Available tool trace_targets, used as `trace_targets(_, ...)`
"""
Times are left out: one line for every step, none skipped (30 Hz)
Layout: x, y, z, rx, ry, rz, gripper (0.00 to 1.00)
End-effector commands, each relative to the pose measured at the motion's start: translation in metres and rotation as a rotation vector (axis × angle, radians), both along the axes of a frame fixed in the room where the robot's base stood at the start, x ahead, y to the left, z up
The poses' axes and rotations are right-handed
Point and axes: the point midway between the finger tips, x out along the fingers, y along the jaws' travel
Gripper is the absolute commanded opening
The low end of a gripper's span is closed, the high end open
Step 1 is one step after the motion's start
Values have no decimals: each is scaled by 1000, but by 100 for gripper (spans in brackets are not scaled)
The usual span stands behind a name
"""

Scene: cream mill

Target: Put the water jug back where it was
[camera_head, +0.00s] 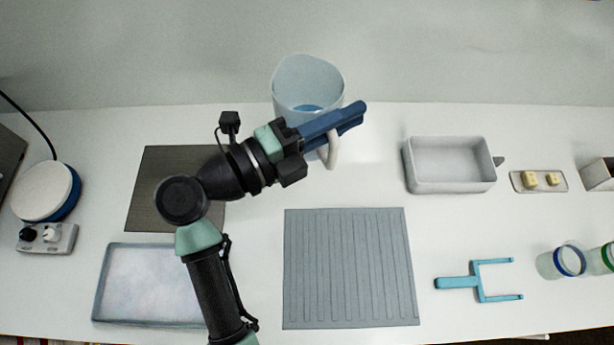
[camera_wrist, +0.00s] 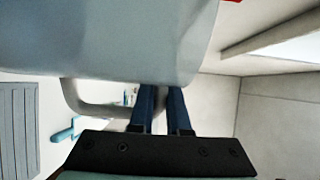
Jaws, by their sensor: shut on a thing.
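The water jug (camera_head: 308,82) is a pale translucent blue vessel with a little blue water at its bottom. It is upright at the back of the table, near the wall. Its white handle (camera_head: 333,150) points toward the front right. My gripper (camera_head: 350,117) has its blue fingers over the handle. In the wrist view the two fingers (camera_wrist: 160,105) are close together at the jug's handle (camera_wrist: 82,103), and the jug's body (camera_wrist: 110,40) fills the top. The fingers are shut on the handle. I cannot tell whether the jug's base touches the table.
A dark mat (camera_head: 150,195), a framed tray (camera_head: 150,290) and a grooved grey mat (camera_head: 350,270) lie in front. A grey bin (camera_head: 450,186), a small tray with yellow pieces (camera_head: 530,187), a blue fork (camera_head: 458,283) and jars (camera_head: 560,262) are right. A round scale-like device (camera_head: 42,192) is left.

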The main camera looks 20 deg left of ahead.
Motion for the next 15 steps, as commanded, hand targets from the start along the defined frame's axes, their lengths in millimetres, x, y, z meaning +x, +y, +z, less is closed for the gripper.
trace_targets(0, 0, -12, 1, -3, 0, 0)
trace_targets(0, 0, -17, 1, -3, 0, 0)
trace_targets(0, 0, -22, 1, -3, 0, 0)
trace_targets(0, 0, -27, 1, -3, 0, 0)
trace_targets(0, 0, -32, 1, -3, 0, 0)
trace_targets(0, 0, -37, 1, -3, 0, 0)
trace_targets(0, 0, -43, 1, -3, 0, 0)
trace_targets(0, 0, -48, 1, -3, 0, 0)
trace_targets(0, 0, -53, 1, -4, 0, 0)
trace_targets(0, 0, -58, 1, -4, 0, 0)
trace_targets(0, 0, -61, 1, -4, 0, 0)
trace_targets(0, 0, -65, 1, -5, 0, 0)
trace_targets(0, 0, -67, 1, -5, 0, 0)
trace_targets(0, 0, -68, 1, -5, 0, 0)
trace_targets(0, 0, -70, 1, -5, 0, 0)
